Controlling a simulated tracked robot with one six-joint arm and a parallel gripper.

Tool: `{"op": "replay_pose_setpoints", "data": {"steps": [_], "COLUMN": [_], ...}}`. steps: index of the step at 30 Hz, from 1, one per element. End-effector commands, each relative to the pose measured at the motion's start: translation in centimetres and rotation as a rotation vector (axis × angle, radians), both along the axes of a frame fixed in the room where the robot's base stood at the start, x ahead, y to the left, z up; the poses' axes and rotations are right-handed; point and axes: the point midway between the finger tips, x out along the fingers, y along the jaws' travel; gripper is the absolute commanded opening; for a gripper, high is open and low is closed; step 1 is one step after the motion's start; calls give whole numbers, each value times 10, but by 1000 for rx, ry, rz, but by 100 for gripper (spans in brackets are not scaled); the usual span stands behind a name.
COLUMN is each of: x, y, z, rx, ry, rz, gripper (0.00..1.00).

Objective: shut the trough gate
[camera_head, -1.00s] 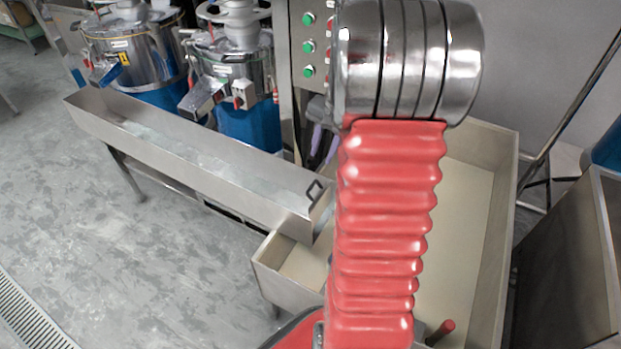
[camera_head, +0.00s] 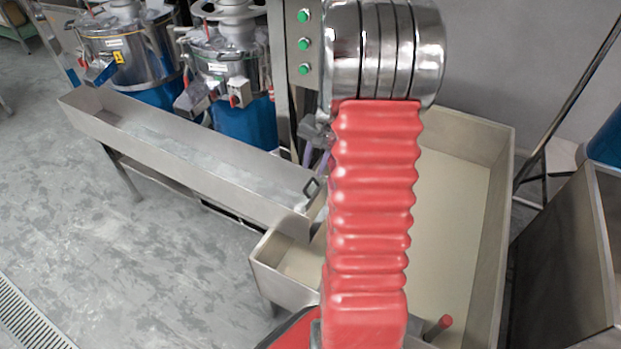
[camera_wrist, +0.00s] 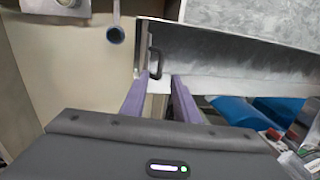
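The metal trough (camera_head: 190,165) runs from upper left to the middle in the head view. A dark handle (camera_head: 312,187) stands at its near right end. The handle also shows upright in the wrist view (camera_wrist: 154,63), near the trough's end. The gate plate is hard to make out, and I cannot tell how far it is open. My gripper (camera_wrist: 159,84) is open, its two purple fingers apart and empty. The handle shows just beyond the fingertips, roughly between them; no contact is visible. In the head view my gripper (camera_head: 315,158) is partly hidden by my red arm, above and behind the handle.
A large metal basin (camera_head: 500,200) with pale contents lies under and right of the trough's end. Grinders (camera_head: 130,50) on blue bases stand behind the trough, with a panel of green buttons (camera_head: 304,43) beside them. Open floor (camera_head: 100,235) lies front left.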

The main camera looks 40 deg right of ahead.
Motion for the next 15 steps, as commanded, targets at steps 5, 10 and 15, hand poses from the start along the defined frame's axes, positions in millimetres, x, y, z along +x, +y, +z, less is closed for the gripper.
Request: {"op": "replay_pose_setpoints", "data": {"steps": [5, 10, 15], "x": [5, 10, 12], "y": [2, 4, 4], "z": [-28, -51, -64], "rx": [2, 2, 1], "ry": [3, 2, 1], "rz": [0, -1, 0], "gripper": [28, 28, 28]}}
